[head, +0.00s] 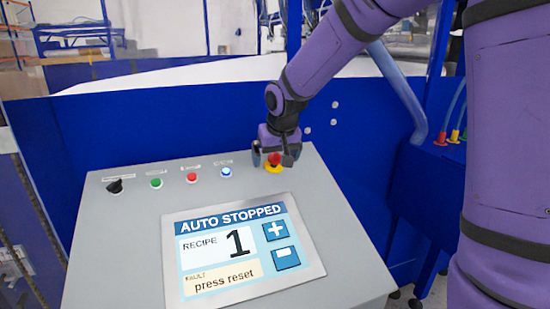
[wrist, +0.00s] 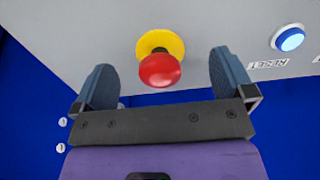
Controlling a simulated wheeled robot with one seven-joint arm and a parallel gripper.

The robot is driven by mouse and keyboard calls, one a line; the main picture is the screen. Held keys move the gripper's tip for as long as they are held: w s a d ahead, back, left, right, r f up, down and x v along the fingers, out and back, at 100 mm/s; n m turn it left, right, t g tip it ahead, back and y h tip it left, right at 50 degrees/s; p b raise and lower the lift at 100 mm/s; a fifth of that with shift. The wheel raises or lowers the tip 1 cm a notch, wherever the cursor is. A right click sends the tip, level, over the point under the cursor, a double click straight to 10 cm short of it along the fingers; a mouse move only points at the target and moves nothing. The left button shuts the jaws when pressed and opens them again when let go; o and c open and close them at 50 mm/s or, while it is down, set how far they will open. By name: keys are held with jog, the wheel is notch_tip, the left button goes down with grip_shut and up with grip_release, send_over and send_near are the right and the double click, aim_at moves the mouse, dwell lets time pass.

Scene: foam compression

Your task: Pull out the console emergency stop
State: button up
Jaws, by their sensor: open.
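The console emergency stop (wrist: 160,71) is a red mushroom button on a yellow disc. In the head view it shows at the console's upper right (head: 274,159), partly covered by my gripper. My gripper (head: 272,160) is at the button, coming from above and behind. In the wrist view my gripper's two fingers (wrist: 165,80) are wide apart, one on each side of the red head. There is a gap between the head and each finger, so nothing is gripped. The console screen (head: 240,250) reads "AUTO STOPPED", recipe 1, "FAULT press reset".
Left of the emergency stop are a lit blue button (head: 226,173), a red button (head: 192,178), a green button (head: 155,183) and a black selector knob (head: 115,186). The blue button's label reads RESET in the wrist view. A blue panel (head: 170,125) stands behind the console.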

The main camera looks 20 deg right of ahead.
jog(key=v, duration=0.7)
dwell(0.6)
jog(key=s+d+r, duration=0.1)
jog(key=s+d, duration=0.2)
jog(key=s, duration=1.2)
jog(key=s+d+r, duration=0.2)
jog(key=s+d, duration=0.2)
jog(key=s, duration=1)
jog(key=shift+s+t, duration=0.4)
jog(key=shift+r, duration=0.1)
dwell(0.4)
